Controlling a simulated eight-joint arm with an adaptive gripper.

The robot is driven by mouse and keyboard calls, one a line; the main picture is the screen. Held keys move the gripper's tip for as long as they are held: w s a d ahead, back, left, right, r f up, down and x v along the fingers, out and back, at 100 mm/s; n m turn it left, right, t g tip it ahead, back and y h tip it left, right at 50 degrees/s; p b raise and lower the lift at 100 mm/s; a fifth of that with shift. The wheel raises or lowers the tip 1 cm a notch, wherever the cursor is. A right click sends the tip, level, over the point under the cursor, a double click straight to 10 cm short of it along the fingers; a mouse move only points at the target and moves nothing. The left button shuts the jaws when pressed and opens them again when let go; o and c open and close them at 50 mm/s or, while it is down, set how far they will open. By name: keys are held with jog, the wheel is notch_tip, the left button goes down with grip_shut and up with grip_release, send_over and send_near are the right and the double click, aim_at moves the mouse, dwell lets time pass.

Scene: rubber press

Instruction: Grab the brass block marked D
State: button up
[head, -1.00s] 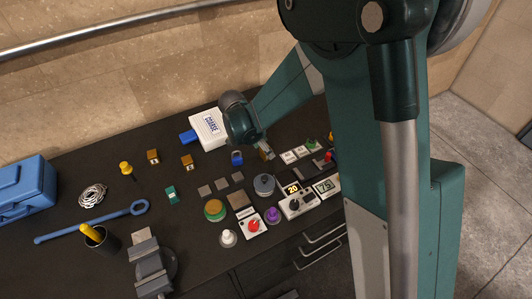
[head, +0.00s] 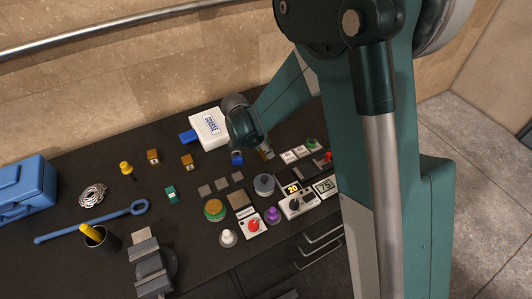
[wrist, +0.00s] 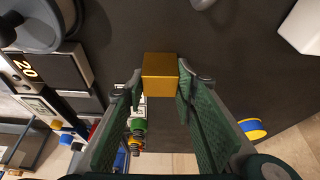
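A brass block (wrist: 160,74) sits between my fingertips in the wrist view, with a finger pad against each side. My gripper (wrist: 160,84) looks shut on it. No letter is readable on the faces I see. In the head view my gripper (head: 265,152) is at the right part of the bench, pointing down, with the block small and partly hidden there. Two other brass blocks stand farther left, one (head: 153,156) near the yellow knob and one (head: 187,162) below the white box. Their markings are too small to read.

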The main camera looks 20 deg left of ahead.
jog(key=c, duration=0.4)
jog(key=shift+r, duration=5)
